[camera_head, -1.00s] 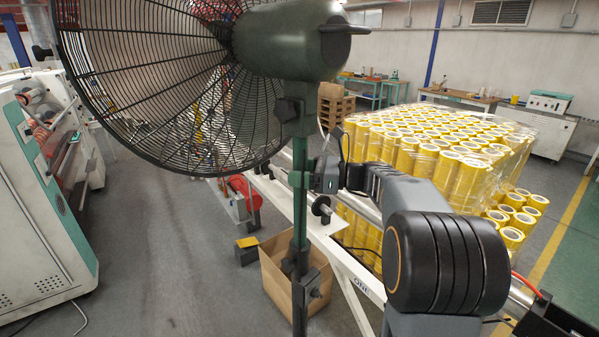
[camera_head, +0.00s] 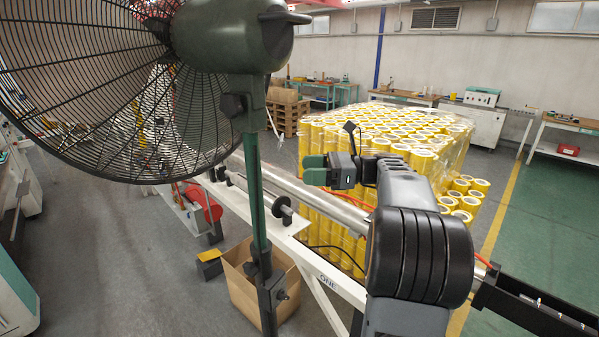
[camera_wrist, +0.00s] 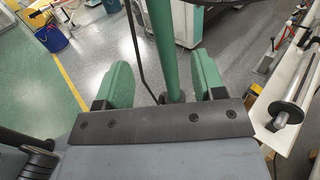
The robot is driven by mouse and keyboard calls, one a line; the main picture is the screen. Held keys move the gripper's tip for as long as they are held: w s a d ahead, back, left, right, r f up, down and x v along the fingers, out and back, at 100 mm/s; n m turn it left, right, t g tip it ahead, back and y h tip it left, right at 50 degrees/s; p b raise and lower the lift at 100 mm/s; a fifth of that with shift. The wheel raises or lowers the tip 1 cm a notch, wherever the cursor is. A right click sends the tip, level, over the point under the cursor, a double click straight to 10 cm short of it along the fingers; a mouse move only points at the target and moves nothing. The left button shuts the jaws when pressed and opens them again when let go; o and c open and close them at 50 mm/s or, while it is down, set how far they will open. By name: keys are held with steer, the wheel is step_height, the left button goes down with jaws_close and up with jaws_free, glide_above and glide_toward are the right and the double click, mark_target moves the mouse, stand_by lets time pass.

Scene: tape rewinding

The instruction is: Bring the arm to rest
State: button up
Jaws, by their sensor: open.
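My arm is folded in front of the head camera, with its dark elbow low right of centre. My gripper (camera_head: 313,168) points left, its green fingers standing above the long metal bar. In the wrist view my gripper (camera_wrist: 163,82) is open, its two green fingers well apart. The fan's green pole (camera_wrist: 166,45) shows between them in that picture. In the head view the fan's pole (camera_head: 256,190) stands left of the fingers, with a visible gap. No object is seen held.
The caged fan (camera_head: 95,80) fills the upper left. A white frame (camera_head: 235,208) carries the metal bar (camera_head: 300,188). A cardboard box (camera_head: 240,285) stands below. Wrapped yellow tape rolls (camera_head: 400,130) are stacked behind my arm. Green floor (camera_head: 550,215) lies clear at right.

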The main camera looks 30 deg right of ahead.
steer(key=shift+d, duration=0.1)
stand_by(0.5)
steer(key=s+a+f+n+g+h, duration=0.25)
steer(key=f+n+h, duration=0.5)
steer(key=f, duration=0.75)
steer(key=s+a+f+n+h, duration=0.3)
steer(key=s+a+n+h, duration=0.5)
steer(key=s+n, duration=0.6)
steer(key=a+n, duration=0.1)
steer(key=a, duration=0.1)
steer(key=shift+a+f+n+h, duration=0.25)
steer(key=shift+a+n+h, duration=0.1)
steer(key=shift+s+g, duration=0.1)
steer(key=shift+g, duration=0.25)
steer(key=shift+c, duration=0.2)
stand_by(0.6)
